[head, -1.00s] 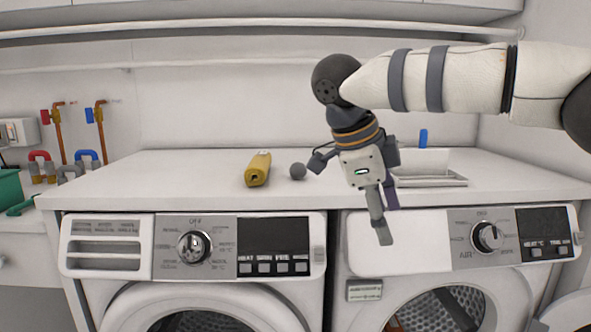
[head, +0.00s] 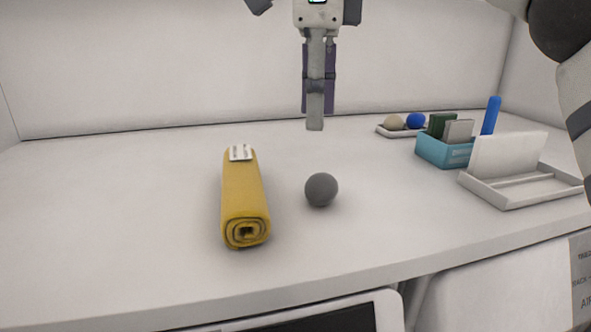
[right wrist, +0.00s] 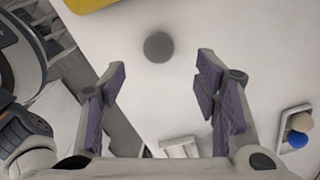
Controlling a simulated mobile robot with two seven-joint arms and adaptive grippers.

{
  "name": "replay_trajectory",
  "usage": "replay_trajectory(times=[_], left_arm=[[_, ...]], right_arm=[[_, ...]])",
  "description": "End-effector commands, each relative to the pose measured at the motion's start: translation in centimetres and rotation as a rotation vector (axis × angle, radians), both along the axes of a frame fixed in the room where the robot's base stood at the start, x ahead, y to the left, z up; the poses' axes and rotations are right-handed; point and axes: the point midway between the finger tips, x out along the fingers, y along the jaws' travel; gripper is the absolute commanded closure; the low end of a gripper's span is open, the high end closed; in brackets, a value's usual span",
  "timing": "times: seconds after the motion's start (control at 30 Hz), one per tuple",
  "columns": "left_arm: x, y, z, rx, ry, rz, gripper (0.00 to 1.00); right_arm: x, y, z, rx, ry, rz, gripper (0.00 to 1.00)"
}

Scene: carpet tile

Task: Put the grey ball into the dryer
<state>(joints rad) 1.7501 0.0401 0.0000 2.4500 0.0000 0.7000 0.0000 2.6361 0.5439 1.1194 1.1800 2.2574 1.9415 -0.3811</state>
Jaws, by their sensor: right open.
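The small grey ball (head: 321,189) rests on the white countertop (head: 130,200), just right of a rolled yellow towel. It also shows in the right wrist view (right wrist: 158,47), beyond and between the spread fingers. My right gripper (head: 316,118) hangs pointing down above the countertop behind the ball, apart from it. It is open and empty in the right wrist view (right wrist: 161,68). Under the counter, the top of the right-hand machine (head: 500,300), whose panel reads "AIR", shows at the lower right. Its door is out of view now. My left gripper is not in view.
The rolled yellow towel (head: 243,197) lies close left of the ball. A white stand (head: 520,185), a teal box (head: 437,150) and a small tray (head: 386,131) with a beige and a blue ball stand at right. The counter's left side is clear.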

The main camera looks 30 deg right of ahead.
Motion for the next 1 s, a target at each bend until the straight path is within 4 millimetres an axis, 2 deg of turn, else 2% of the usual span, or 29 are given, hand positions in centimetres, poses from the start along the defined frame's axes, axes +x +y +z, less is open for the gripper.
replay_trajectory(times=[0.2,0.37,0.53,0.63,0.83,0.87,1.0], left_arm=[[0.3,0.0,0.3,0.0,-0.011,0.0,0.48],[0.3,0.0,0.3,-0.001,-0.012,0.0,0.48],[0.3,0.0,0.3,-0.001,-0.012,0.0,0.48],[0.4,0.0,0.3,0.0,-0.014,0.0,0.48],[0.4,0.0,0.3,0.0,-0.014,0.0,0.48],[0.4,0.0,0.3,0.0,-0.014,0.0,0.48],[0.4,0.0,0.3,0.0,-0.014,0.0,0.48]], right_arm=[[-0.1,-0.1,-4.8,-0.001,0.003,0.001,0.44],[0.0,-0.2,-6.9,0.0,0.005,0.0,0.44],[0.4,-0.5,-10.2,0.0,0.004,-0.001,0.44],[0.4,-0.4,-11.1,0.0,0.001,0.0,0.44],[0.4,-0.4,-11.3,0.0,0.001,-0.001,0.44],[0.4,-0.4,-11.3,0.0,0.001,-0.001,0.46],[0.4,-0.4,-11.3,0.0,0.001,-0.001,0.78]])
